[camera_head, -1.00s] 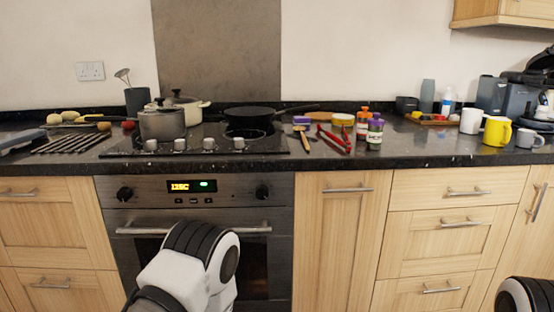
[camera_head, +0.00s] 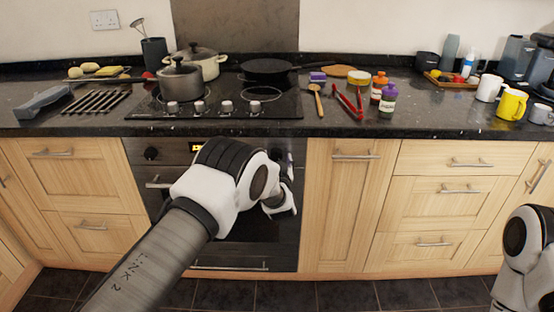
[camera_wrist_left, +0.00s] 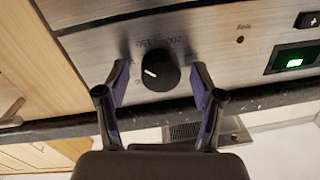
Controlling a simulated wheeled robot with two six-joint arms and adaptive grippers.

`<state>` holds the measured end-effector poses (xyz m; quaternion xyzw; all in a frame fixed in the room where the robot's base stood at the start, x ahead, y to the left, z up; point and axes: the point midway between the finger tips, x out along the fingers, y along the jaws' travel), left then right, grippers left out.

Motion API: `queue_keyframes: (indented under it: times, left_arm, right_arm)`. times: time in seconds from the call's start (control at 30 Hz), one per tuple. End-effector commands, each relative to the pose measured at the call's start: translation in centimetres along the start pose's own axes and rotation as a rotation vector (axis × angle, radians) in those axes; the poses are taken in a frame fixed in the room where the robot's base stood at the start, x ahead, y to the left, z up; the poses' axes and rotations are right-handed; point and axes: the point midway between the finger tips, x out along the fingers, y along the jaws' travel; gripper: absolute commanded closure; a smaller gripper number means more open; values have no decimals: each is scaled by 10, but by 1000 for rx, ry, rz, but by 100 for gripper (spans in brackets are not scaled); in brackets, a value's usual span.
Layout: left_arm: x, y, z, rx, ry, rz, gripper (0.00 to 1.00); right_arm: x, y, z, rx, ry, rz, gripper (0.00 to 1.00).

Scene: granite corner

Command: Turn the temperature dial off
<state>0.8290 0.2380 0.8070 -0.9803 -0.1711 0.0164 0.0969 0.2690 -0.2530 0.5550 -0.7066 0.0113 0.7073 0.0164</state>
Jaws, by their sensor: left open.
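The temperature dial (camera_wrist_left: 161,71) is a round black knob with a white pointer mark on the oven's steel panel. Numbers such as 200 and 150 are printed around it in the left wrist view. The mark points toward the left of that picture. My left gripper (camera_wrist_left: 160,90) is open, with one finger on each side of the dial and visible gaps to it. In the head view my left arm (camera_head: 218,190) reaches to the right end of the oven front and hides that dial. My right gripper is out of view.
The other oven knob (camera_head: 151,153) is at the panel's left end. The oven handle (camera_head: 158,184) runs below. A granite worktop edge (camera_head: 350,131) juts above, with a hob, pots (camera_head: 181,80) and utensils on it. My right arm (camera_head: 522,250) is at the right edge.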

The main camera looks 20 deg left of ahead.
Motion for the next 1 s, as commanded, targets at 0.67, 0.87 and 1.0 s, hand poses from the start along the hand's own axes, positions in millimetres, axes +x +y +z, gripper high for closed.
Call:
queue_keyframes:
  times: [0.67, 0.87, 1.0]
  left_arm:
    - [0, 0, 0, -16, -2, 1, 93]
    - [-1, 0, 1, -83, -7, 2, 93]
    - [-1, 1, 1, -168, -12, 4, 93]
  right_arm:
    - [1, 0, 0, 0, 1, 0, 60]
    - [3, 0, 0, 0, 0, 0, 60]
    - [7, 0, 0, 0, 0, 0, 60]
